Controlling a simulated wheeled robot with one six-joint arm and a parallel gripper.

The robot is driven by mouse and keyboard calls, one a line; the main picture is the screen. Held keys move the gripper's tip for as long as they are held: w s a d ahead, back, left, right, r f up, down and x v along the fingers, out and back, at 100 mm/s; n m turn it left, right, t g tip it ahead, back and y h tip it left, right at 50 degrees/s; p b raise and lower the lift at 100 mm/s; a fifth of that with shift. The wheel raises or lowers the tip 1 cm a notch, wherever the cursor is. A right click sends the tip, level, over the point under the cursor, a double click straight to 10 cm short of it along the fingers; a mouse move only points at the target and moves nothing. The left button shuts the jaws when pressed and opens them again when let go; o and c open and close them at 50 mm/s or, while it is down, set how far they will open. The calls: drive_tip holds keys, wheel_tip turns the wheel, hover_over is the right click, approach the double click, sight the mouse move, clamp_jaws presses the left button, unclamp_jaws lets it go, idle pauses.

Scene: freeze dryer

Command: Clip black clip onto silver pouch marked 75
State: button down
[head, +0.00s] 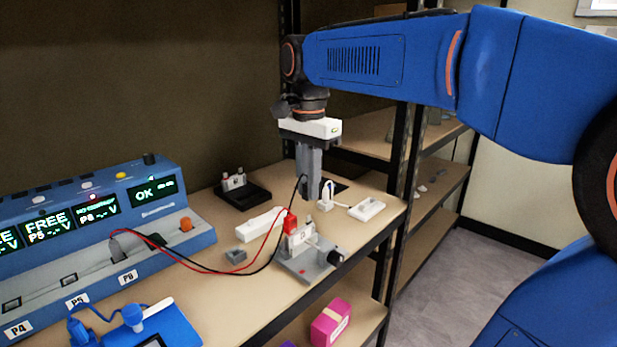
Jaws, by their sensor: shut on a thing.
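My gripper (310,190) points straight down over the bench and is shut on the black clip (312,192), which shows as a small dark shape at the fingertips. A black lead runs up to it. Below stands a small pale silver piece, likely the silver pouch (302,238), upright in a grey fixture (304,262) with a black knob. I cannot read a 75 on it. A red clip (290,222) sits at its upper left. The black clip is above the pouch's upper right tab and looks apart from it.
A blue tester (200,215) with lit screens fills the left. The bench edge is close on the right.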

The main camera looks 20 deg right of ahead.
drive_tip(key=shift+f, duration=1.85)
drive_tip(key=shift+f, duration=1.15)
idle(1.1)
drive_tip(key=c, duration=1.7)
unclamp_jaws()
drive_tip(key=shift+o, duration=0.2)
drive_tip(key=shift+r, duration=0.1)
